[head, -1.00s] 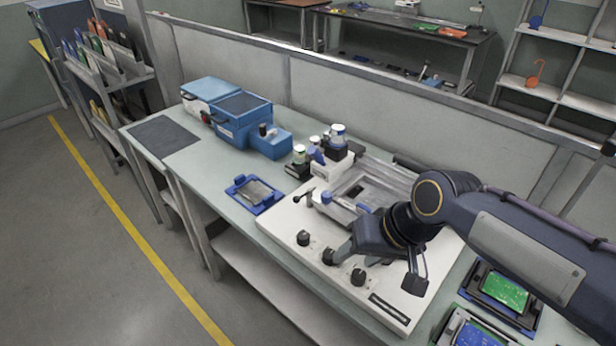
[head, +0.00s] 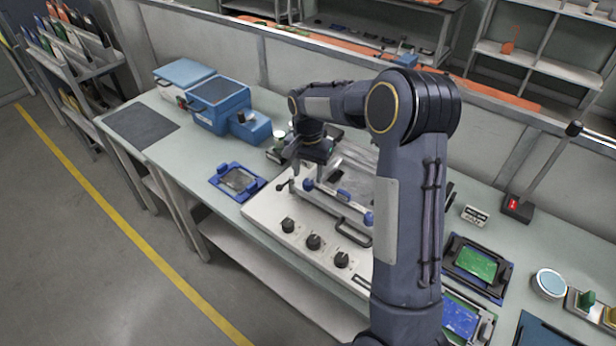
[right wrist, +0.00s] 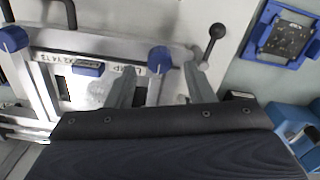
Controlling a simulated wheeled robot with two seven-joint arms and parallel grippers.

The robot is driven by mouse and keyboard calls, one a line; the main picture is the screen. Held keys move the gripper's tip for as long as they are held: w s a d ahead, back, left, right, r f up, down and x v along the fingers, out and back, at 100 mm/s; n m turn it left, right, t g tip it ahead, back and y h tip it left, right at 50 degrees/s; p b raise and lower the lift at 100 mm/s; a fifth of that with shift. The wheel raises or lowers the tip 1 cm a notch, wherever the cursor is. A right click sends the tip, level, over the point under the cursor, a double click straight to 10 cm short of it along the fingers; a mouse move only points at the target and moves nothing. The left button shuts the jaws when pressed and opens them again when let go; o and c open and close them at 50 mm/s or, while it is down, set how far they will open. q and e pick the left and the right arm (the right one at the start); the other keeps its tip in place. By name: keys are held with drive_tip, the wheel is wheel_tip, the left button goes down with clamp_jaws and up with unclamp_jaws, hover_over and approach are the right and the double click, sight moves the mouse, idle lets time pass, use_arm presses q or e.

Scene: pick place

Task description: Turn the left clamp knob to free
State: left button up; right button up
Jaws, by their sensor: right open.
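The left clamp knob (head: 308,184) is blue and sits at the left end of a metal clamp bar on the white fixture (head: 262,212). In the right wrist view the blue knob (right wrist: 160,58) shows between the two fingertips of my right gripper (right wrist: 159,78), which is open around or just above it; I cannot tell whether they touch. In the head view my right gripper (head: 308,166) points down over the fixture's left end. A second blue knob (head: 369,219) is at the bar's right end. My left gripper is not in view.
A black ball-ended lever (right wrist: 215,32) stands close beside the right fingertip. Black knobs (head: 314,242) line the fixture's front, near a black handle (head: 353,232). A blue tray (head: 238,182) lies left of the fixture; blue boxes (head: 218,100) stand behind it.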

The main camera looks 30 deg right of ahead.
sight(308, 182)
drive_tip(key=shift+f, duration=1.6)
drive_tip(key=shift+c, duration=0.5)
drive_tip(key=c, duration=0.9)
